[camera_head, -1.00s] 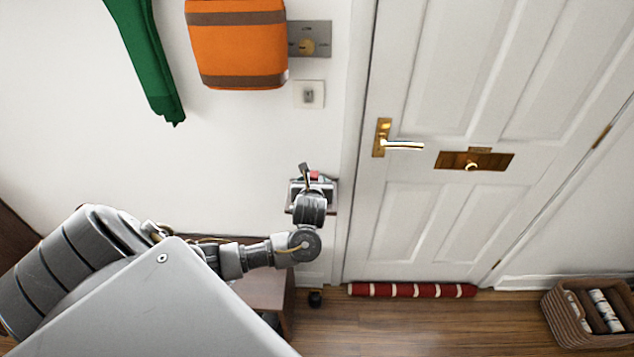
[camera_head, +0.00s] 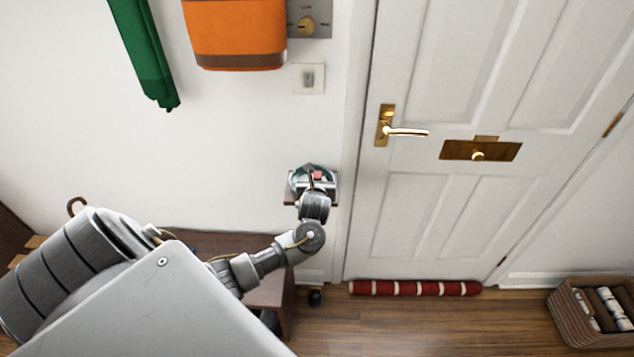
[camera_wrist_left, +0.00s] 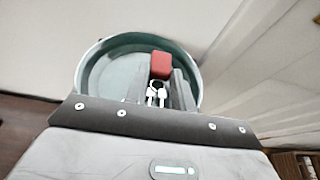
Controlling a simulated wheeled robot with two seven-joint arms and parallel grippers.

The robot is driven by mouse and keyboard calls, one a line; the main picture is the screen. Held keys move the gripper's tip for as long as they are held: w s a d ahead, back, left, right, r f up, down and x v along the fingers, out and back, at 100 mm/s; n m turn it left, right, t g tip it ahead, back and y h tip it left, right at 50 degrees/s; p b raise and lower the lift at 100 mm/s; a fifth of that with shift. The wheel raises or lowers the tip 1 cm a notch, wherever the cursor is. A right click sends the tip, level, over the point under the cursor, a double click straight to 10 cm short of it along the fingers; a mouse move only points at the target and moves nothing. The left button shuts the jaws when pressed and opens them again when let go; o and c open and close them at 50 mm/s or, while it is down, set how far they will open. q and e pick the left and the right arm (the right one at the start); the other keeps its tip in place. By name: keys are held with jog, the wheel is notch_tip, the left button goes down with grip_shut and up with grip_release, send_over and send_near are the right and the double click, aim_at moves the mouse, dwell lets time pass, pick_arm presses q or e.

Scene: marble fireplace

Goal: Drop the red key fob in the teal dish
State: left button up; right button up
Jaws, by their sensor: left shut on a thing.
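The teal dish (camera_head: 297,180) sits on a small wall shelf beside the door frame. It also shows in the left wrist view (camera_wrist_left: 100,75) as a round bowl with a pale rim. The red key fob (camera_head: 318,175) is held over the dish; in the left wrist view the fob (camera_wrist_left: 161,65) hangs with a ring and silver keys below it. My left gripper (camera_head: 316,183) is shut on the fob, its fingers (camera_wrist_left: 168,88) in front of the dish. I cannot tell the exact height of the fob above the dish floor. My right gripper is not in view.
The small shelf (camera_head: 290,200) is close to the white door (camera_head: 430,215) and its frame. A wooden bench (camera_head: 262,292) stands below my left arm. A basket (camera_head: 580,318) stands at the right.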

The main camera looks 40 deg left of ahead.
pick_arm(q)
jog(key=o, duration=0.7)
jog(key=shift+f, duration=0.2)
jog(key=shift+d+r, duration=0.1)
jog(key=shift+r, duration=0.2)
jog(key=p+v, duration=0.8)
jog(key=v, duration=0.3)
jog(key=shift+s+d, duration=0.25)
jog(key=shift+s, duration=0.1)
